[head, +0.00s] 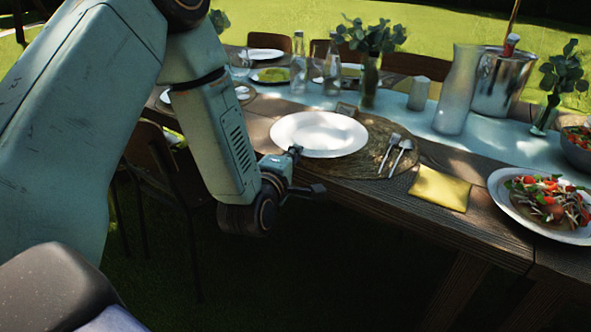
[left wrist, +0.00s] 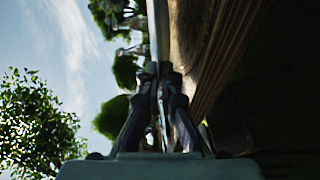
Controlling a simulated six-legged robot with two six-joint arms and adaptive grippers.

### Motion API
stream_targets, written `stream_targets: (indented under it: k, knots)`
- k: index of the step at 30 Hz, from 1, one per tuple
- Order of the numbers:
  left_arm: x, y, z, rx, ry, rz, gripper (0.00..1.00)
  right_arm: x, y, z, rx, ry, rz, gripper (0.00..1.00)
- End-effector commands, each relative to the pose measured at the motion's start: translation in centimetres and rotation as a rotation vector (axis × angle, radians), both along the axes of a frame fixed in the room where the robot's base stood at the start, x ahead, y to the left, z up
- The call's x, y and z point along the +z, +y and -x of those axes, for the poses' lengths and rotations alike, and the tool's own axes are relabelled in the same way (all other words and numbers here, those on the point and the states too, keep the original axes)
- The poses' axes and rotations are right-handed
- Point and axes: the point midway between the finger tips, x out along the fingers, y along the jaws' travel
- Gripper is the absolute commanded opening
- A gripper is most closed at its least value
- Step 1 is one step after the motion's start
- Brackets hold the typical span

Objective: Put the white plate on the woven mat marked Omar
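The white plate (head: 318,131) is over the left part of a round woven mat (head: 376,166) and covers much of it. I cannot tell whether it rests on the mat or hangs just above. My left gripper (head: 295,153) is at the plate's near left rim. In the left wrist view, its fingers (left wrist: 160,78) are close together on the plate's rim (left wrist: 159,30), seen edge-on. A small card (head: 346,109) stands at the mat's far edge; its name is not readable. My right gripper is not in view.
A fork (head: 389,151) and a spoon (head: 402,157) lie on the mat's right side. A yellow napkin (head: 440,187) and a plate of salad (head: 545,203) are to the right. Bottles, a vase (head: 369,82) and a pitcher (head: 458,92) stand behind. A chair is at the left.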

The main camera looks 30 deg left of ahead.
Motion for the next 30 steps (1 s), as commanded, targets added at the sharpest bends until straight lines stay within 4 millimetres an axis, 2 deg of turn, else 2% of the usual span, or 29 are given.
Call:
stream_targets:
  k: [6, 19, 27, 30]
  knots:
    - [-3.0, 0.1, -0.2, 0.000, -0.004, -0.002, 0.00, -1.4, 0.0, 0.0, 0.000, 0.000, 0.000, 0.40]
    - [-3.4, 0.1, -0.4, 0.000, -0.005, -0.001, 0.00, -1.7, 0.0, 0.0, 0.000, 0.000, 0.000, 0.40]
    - [-3.5, 0.1, -0.3, 0.000, 0.002, 0.000, 0.24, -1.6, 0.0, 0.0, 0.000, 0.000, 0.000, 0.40]
    - [-3.5, 0.1, -0.3, 0.000, 0.001, 0.000, 0.28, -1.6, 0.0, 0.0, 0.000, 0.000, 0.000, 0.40]
